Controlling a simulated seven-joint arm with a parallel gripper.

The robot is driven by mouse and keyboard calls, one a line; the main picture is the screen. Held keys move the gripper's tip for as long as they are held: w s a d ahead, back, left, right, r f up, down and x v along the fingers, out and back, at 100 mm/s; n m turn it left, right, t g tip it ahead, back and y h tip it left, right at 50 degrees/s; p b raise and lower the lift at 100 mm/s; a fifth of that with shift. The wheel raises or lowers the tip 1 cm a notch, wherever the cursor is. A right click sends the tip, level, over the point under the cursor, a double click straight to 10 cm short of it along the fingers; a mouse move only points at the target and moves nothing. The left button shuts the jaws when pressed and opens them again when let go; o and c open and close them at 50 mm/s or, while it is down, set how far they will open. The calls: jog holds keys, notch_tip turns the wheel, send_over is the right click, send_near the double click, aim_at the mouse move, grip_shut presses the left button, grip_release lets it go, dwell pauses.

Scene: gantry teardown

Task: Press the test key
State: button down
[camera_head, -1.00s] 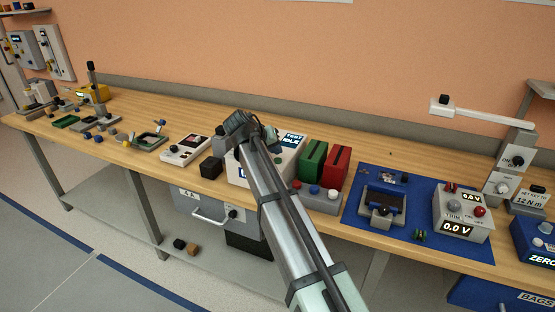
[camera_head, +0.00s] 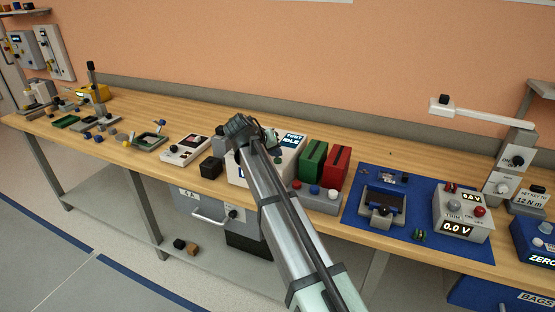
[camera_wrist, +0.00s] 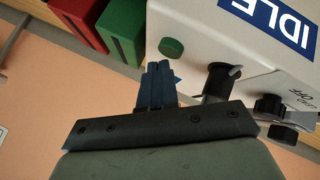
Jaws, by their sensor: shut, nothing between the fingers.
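The white tester box (camera_head: 290,153) stands mid-bench, partly hidden behind my arm. Its blue-and-white display (camera_head: 293,140) reads TEST IDLE; in the wrist view the display (camera_wrist: 275,22) shows IDLE upside down. A round green button (camera_wrist: 171,47) is on the box's pale face. I cannot read a label on it. My gripper (camera_wrist: 158,66) is shut and empty, with its fingertips close to the green button in the picture. The gap between them cannot be judged.
Beside the button are a black socket-like part (camera_wrist: 217,80) and a black knob (camera_wrist: 269,106) near an OFF marking. Green (camera_head: 312,160) and red (camera_head: 336,166) blocks stand right of the box. A small black block (camera_head: 211,167) sits to its left.

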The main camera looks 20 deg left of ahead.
aim_at(275, 160)
jog(key=shift+f, duration=0.45)
dwell(0.5)
jog(key=shift+r, duration=1)
notch_tip(275, 160, up, 6)
dwell(0.7)
dwell(0.6)
